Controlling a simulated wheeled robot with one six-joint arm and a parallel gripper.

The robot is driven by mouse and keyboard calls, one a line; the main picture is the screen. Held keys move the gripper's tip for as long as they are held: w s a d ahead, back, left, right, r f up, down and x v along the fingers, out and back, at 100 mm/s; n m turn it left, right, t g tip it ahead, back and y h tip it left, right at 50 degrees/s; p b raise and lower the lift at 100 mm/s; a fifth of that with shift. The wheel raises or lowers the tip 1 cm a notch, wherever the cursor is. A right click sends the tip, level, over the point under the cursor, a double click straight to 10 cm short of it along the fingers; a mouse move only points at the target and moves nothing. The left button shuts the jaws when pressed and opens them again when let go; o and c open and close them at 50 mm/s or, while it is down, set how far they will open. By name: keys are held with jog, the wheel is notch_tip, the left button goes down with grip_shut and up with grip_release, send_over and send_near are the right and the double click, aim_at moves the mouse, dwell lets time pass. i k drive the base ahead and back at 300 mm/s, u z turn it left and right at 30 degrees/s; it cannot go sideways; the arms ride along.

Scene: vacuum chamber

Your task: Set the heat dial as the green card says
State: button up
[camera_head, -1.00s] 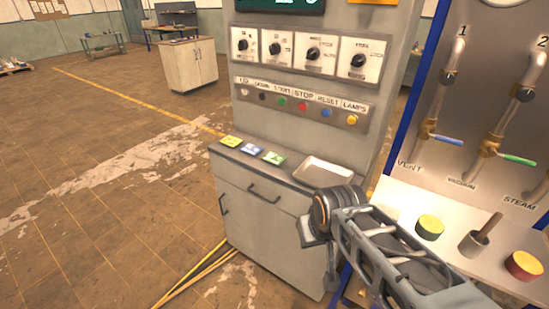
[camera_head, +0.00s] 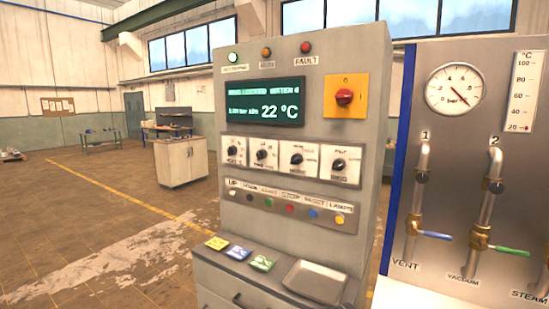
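The green card (camera_head: 262,263) lies on the ledge of the grey control cabinet (camera_head: 210,266), the rightmost of three cards. Its marking is too small to read. A row of four black dials on white plates sits above the ledge: the first (camera_head: 233,150), second (camera_head: 262,154), third (camera_head: 297,159) and fourth (camera_head: 339,164). Their labels are too small to tell which is the heat dial. My gripper is not in view now.
A yellow card (camera_head: 216,242) and a blue card (camera_head: 239,253) lie left of the green one; a metal tray (camera_head: 315,282) is right of it. Several coloured buttons line the strip below the dials. A yellow-backed red switch (camera_head: 344,97) is above. A pipe panel (camera_head: 462,170) stands right.

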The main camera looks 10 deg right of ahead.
aim_at(232, 150)
jog(key=u, duration=0.2)
jog(key=i, duration=0.3)
jog(key=u, duration=1.05)
jog(key=i, duration=1.45)
jog(key=z, duration=0.25)
